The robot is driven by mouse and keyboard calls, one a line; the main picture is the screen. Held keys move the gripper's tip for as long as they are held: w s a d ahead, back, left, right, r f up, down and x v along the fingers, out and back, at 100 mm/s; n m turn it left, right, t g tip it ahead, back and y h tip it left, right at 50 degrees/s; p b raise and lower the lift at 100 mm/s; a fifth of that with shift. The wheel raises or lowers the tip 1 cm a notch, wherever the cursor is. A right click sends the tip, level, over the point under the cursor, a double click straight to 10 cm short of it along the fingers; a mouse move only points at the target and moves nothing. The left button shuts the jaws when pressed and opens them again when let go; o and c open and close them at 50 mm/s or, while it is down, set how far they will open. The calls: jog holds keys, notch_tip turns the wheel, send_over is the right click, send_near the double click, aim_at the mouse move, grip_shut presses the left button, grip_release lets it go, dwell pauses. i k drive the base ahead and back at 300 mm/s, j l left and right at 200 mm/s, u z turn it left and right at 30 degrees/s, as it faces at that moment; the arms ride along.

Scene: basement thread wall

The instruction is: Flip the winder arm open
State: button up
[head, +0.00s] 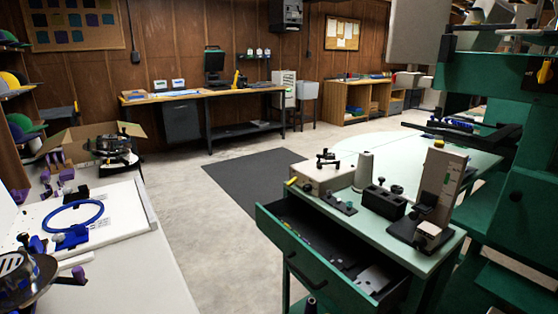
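A small beige box (325,178) stands at the back left corner of the green cart's top, and I take it to be the winder. A black lever-like part (326,156) sits on its top; it is too small to tell whether this arm is flipped open or closed. A yellow bit shows at the box's left end. A pale grey cone (363,171) stands just right of the box. My gripper is not clearly seen in the head view, so its state is not shown.
The cart's drawer (310,250) is pulled out with loose parts inside. A black block (384,201) and an upright beige device (440,192) stand on the cart's right. A large green machine (510,150) rises at right. A white table (110,270) is at left. Floor between is clear.

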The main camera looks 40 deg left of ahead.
aim_at(337, 163)
jog(key=u, duration=1.3)
